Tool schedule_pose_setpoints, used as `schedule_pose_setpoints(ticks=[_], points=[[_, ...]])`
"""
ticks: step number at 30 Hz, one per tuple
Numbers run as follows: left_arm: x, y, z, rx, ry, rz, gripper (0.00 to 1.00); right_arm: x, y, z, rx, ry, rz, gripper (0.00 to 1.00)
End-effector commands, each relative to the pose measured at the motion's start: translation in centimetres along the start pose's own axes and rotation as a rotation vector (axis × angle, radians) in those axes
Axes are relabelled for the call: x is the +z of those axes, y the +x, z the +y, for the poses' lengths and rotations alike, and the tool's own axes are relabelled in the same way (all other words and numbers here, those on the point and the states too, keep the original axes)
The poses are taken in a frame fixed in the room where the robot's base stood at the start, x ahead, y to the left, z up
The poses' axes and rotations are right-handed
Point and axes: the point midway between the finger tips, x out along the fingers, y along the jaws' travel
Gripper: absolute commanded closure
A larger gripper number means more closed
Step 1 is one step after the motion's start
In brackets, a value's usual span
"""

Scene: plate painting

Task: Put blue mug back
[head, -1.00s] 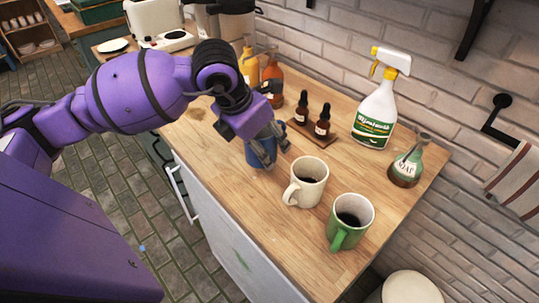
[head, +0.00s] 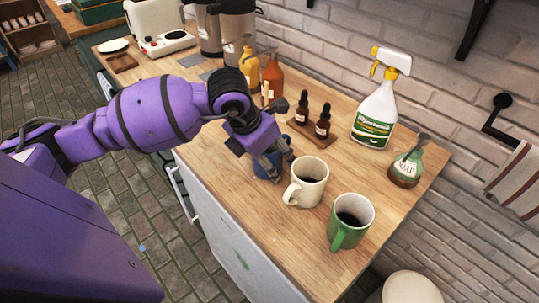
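The blue mug (head: 262,169) is on the wooden counter (head: 225,185), just left of the cream mug (head: 309,183). My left gripper (head: 277,167) is right at the blue mug and covers most of it; only a blue part of its side shows. The fingers point down; whether they grip the mug, and whether its base touches the counter, I cannot tell. The cream mug and the green mug (head: 349,221) stand upright in a row to the right, each with dark liquid inside. My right gripper is not in view.
Two dropper bottles on a small wooden board (head: 313,134) stand behind the mugs. A spray bottle (head: 374,115) and a green flask (head: 407,167) stand by the brick wall. Orange and yellow bottles are behind my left gripper. The counter's front edge is close.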

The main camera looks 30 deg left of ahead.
Motion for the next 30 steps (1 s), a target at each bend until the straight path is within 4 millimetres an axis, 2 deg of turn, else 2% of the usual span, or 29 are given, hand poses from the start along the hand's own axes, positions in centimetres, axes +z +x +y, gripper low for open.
schedule_pose_setpoints(ticks=[2,11,14,17,24,30], points=[[0.0,-0.1,0.0,0.000,0.000,-0.001,0.23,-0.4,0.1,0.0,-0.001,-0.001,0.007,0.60],[0.1,-0.1,0.0,0.000,0.000,-0.001,0.23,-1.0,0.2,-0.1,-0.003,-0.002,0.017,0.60],[0.3,-0.7,0.0,0.001,0.001,-0.003,0.23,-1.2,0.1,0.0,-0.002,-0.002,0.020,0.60],[0.2,-1.9,0.1,0.002,0.001,-0.003,0.23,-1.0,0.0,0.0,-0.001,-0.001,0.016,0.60],[0.2,-7.0,0.1,0.004,0.003,-0.002,0.23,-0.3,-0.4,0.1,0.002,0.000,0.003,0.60],[0.2,-10.6,0.1,0.002,-0.001,-0.001,0.23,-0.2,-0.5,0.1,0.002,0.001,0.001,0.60]])
